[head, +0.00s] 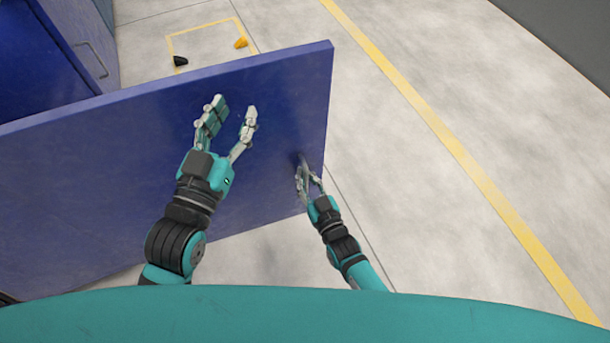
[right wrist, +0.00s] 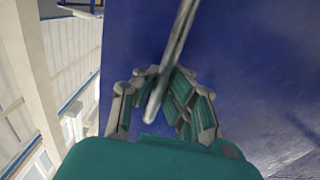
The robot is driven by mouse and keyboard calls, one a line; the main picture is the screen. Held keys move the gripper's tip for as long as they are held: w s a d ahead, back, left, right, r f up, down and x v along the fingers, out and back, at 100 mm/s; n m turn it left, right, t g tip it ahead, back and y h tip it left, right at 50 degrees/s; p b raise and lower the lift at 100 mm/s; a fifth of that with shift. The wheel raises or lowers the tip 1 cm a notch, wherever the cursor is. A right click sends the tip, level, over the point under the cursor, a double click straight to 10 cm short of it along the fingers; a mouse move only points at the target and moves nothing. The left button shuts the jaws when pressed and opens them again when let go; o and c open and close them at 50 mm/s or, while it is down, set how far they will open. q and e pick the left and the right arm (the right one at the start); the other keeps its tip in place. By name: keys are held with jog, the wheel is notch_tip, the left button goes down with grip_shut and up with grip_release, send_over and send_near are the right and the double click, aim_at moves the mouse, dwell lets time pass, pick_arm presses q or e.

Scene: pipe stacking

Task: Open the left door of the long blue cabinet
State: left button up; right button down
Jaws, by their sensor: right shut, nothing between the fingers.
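A blue door (head: 110,170) of the cabinet stands swung out across the head view. Its free edge is at the right, over the floor. My left gripper (head: 232,108) is open and empty in front of the door face; I cannot tell whether it touches. My right gripper (head: 303,170) is at the door's lower right, near the free edge. In the right wrist view, a grey handle bar (right wrist: 176,50) runs up the blue door, across my right fingertips (right wrist: 160,75). The fingers are shut, with nothing gripped between them.
The cabinet body (head: 35,60) is at the upper left, with another grey handle (head: 92,60) on its blue front. A black object (head: 180,61) and an orange object (head: 241,43) lie on the floor behind the door. The floor (head: 400,180) to the right is clear.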

jog(key=c, duration=1.4)
grip_release()
jog(key=shift+o, duration=0.2)
jog(key=shift+s+d, duration=0.1)
jog(key=v, duration=1.1)
jog(key=shift+s+d, duration=0.2)
jog(key=shift+s, duration=0.15)
jog(key=shift+r, duration=0.1)
